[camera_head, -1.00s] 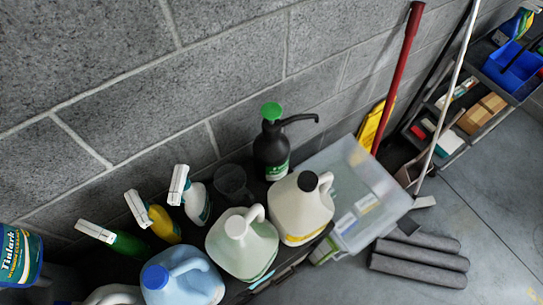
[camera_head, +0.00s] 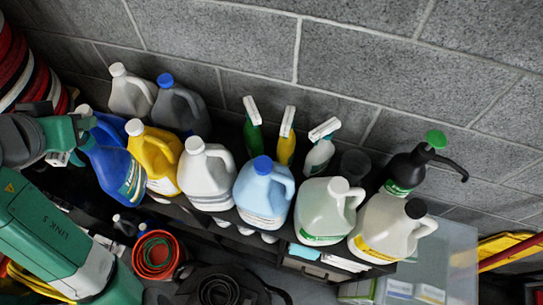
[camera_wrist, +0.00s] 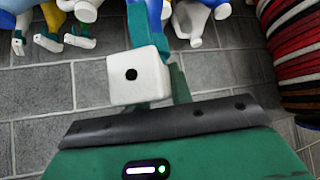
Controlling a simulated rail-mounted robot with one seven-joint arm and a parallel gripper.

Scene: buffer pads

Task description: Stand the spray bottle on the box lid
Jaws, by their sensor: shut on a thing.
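A blue spray bottle (camera_head: 122,178) with a yellow-green label is at the left of the head view, tilted, in front of the jugs. My gripper (camera_head: 70,135) is shut on it near its white spray head. In the wrist view the white spray head (camera_wrist: 139,77), with a dark nozzle hole, sits between my green fingers; the bottle's body is mostly hidden there. The translucent box lid (camera_head: 450,245) is at the lower right of the head view, well away from my gripper. No object shows standing on its visible part.
A row of jugs, including a yellow jug (camera_head: 157,150) and a light blue jug (camera_head: 262,195), crowds the dark shelf. Several spray bottles stand behind near the wall. A black pump bottle (camera_head: 408,170) and a cream jug (camera_head: 385,230) stand close to the lid.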

